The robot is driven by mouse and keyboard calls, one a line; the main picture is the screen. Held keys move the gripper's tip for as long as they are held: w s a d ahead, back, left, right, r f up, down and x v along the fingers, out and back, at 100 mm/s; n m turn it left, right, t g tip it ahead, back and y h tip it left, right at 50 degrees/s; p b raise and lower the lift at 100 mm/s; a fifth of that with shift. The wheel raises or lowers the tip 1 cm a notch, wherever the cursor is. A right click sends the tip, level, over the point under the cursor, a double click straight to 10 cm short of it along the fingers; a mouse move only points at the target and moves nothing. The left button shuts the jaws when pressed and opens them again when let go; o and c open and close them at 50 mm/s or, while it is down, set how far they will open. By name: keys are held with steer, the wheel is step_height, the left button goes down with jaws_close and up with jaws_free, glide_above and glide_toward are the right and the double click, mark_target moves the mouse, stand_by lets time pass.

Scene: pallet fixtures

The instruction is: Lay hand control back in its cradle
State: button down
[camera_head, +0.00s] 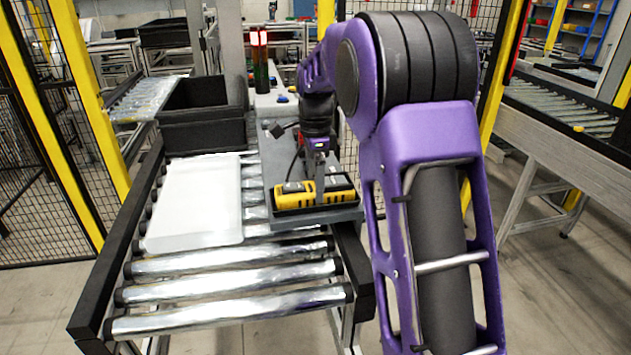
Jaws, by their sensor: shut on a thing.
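The hand control (294,197) is a yellow and black device lying roughly level at the near end of a grey plate beside the conveyor. A dark shallow cradle (315,205) shows as a rim just under and in front of it. My gripper (319,184) reaches down from above and is shut on the hand control near its middle. The fingertips are small and partly hidden against the device. I cannot tell whether the hand control touches the cradle floor or is held slightly above it.
A white tray (200,205) lies on the conveyor rollers (235,290) to the left. A black crate (203,130) stands behind it. A signal light with red tops (260,65) stands behind the plate. A black cable (294,160) runs near my gripper. The front rollers are clear.

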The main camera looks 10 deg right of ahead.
jaws_free()
steer(key=shift+f, duration=0.1)
step_height(320, 180, up, 12)
steer(key=p, duration=0.2)
